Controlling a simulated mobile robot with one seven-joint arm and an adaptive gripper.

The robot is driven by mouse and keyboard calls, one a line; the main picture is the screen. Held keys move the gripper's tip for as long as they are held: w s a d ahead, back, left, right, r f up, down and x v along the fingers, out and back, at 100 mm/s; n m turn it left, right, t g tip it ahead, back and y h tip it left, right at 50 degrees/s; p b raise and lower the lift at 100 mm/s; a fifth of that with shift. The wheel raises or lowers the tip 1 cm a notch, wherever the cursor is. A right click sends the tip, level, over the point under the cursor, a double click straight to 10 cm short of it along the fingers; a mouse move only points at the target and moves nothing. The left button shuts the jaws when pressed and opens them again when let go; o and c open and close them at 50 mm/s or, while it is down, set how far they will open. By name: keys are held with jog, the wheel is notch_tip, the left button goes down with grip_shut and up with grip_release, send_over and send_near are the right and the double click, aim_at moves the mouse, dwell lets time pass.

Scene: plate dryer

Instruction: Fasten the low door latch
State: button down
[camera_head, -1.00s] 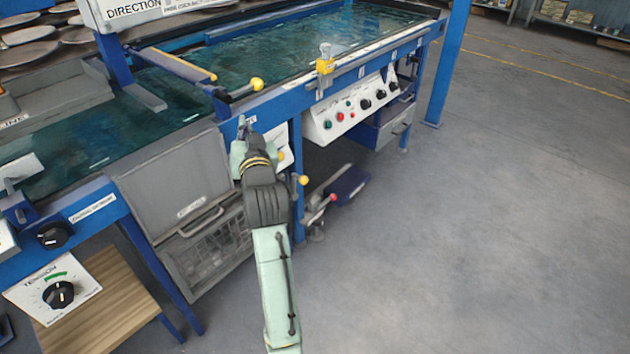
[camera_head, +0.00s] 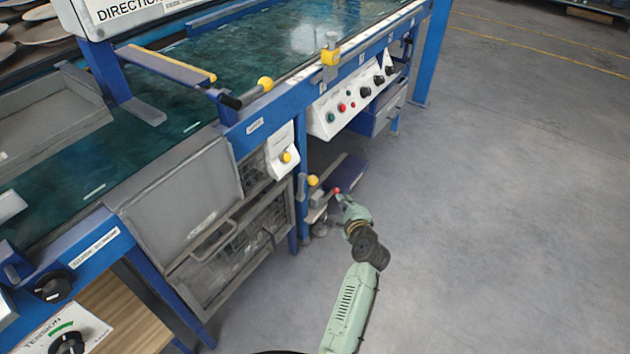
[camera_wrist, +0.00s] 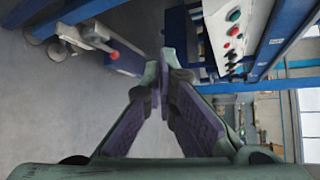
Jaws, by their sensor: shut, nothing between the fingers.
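The low door, a grey framed mesh door (camera_head: 238,243), is below the blue table rail in the head view and looks closed. A grey handle with a yellow knob (camera_head: 306,183), which looks like its latch, is on the blue leg just right of the door. I cannot tell whether it is fastened. My gripper (camera_head: 343,199) is shut and empty, low and right of that handle, beside a red-knobbed lever (camera_head: 336,190). I cannot tell if it touches the lever. In the wrist view the fingertips (camera_wrist: 164,62) meet with nothing between them.
The control panel (camera_head: 345,105) juts out above my gripper. The red knob also shows left of the fingers in the wrist view (camera_wrist: 114,55). Open floor (camera_head: 500,220) lies to the right.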

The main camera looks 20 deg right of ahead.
dwell(0.3)
jog(key=x, duration=1)
jog(key=shift+s+a+r+p, duration=0.1)
jog(key=shift+a+r+p, duration=0.2)
jog(key=shift+a, duration=0.3)
jog(key=shift+s+a+r+p, duration=0.1)
jog(key=shift+a+r+p, duration=0.15)
jog(key=shift+a+p, duration=0.3)
jog(key=shift+s+a+r+p, duration=0.1)
jog(key=shift+a+r+p, duration=0.15)
jog(key=shift+a, duration=0.35)
jog(key=shift+a+f+b, duration=0.15)
jog(key=shift+b, duration=0.7)
jog(key=shift+s+a+b, duration=0.1)
jog(key=shift+s+b, duration=0.05)
jog(key=shift+b, duration=0.25)
